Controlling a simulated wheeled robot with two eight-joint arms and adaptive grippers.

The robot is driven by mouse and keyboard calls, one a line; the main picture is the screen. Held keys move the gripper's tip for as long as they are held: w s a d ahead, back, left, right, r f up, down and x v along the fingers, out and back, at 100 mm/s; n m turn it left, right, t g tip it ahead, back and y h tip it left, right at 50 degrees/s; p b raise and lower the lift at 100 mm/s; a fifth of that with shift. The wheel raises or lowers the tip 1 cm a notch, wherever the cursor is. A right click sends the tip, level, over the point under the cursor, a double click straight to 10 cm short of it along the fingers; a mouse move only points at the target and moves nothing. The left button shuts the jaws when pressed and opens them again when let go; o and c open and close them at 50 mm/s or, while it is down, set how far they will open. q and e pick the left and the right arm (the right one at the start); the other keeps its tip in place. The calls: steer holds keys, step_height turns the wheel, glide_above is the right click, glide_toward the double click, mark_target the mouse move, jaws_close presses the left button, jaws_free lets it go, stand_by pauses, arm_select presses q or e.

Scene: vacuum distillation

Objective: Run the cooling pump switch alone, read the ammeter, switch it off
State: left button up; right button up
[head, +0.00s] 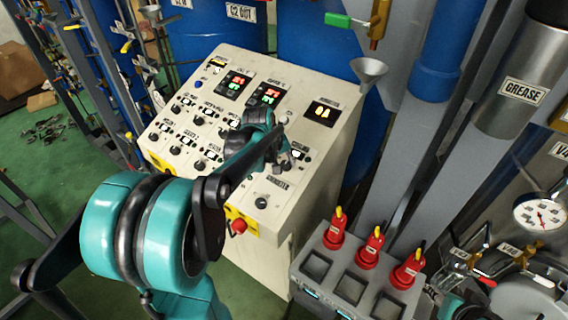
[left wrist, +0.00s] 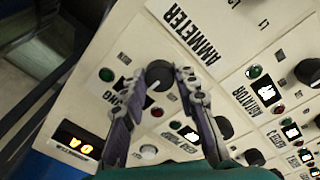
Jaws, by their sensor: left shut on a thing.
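The cream control console (head: 325,150) stands in the middle of the head view with rows of switches and lamps. My left gripper (head: 283,158) reaches over its right part. In the left wrist view its two fingers (left wrist: 161,78) are closed on a dark round switch knob (left wrist: 159,73). The label beside that knob is partly hidden by a finger. A green lamp (left wrist: 106,74) and a red lamp (left wrist: 157,112) sit near it. The ammeter display (head: 323,111) reads what looks like 0 A, also in the left wrist view (left wrist: 77,143). The AMMETER label (left wrist: 187,35) is beyond the fingertips.
A metal funnel (head: 369,70) is behind the console. Red-handled items (head: 369,247) stand on a grey box at the front right. A red button (head: 239,226) juts from the console front.

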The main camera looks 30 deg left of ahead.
stand_by(0.3)
arm_select(q)
steer(key=o, duration=1.1)
steer(key=shift+o, duration=0.2)
steer(key=shift+s+r, duration=0.1)
steer(key=shift+r, duration=0.05)
steer(key=v, duration=1.1)
steer(key=shift+s+r, duration=0.15)
steer(key=shift+r, duration=0.2)
